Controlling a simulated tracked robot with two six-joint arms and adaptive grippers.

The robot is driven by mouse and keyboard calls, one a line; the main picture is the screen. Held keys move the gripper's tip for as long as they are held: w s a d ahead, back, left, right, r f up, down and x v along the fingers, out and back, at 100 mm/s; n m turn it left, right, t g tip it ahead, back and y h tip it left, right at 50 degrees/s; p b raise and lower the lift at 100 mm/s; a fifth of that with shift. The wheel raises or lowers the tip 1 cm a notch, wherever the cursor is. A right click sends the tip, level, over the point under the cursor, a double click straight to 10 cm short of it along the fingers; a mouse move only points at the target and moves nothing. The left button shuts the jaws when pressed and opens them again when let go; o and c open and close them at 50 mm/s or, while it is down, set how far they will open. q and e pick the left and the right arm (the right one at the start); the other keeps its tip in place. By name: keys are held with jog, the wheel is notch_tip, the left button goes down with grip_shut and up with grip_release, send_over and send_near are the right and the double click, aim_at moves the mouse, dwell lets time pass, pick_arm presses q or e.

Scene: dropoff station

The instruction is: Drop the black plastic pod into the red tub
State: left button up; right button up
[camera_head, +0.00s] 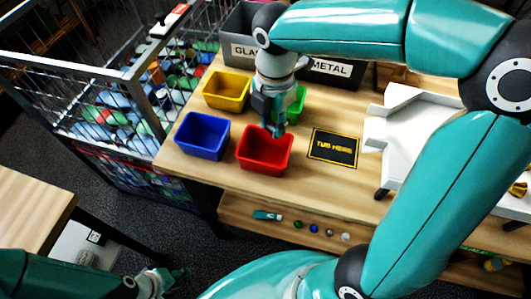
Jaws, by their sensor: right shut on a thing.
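The red tub (266,162) stands on the wooden table, at the front of the group of coloured tubs. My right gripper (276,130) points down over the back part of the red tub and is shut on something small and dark. It looks like the black plastic pod, but it is hard to tell apart from the dark fingers. My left gripper (172,281) is low at the bottom left, away from the tubs, and its fingers are too small and blurred to read.
A blue tub (202,136) stands left of the red one, a yellow tub (227,90) behind it, and a green tub (297,104) is partly hidden behind my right gripper. A black sign (333,148) lies at right. Grey bins (333,72) stand behind. A wire cage (110,110) is at left.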

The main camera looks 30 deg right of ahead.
jog(key=o, duration=0.8)
notch_tip(320, 180, up, 12)
jog(key=shift+f, duration=0.1)
dwell(0.5)
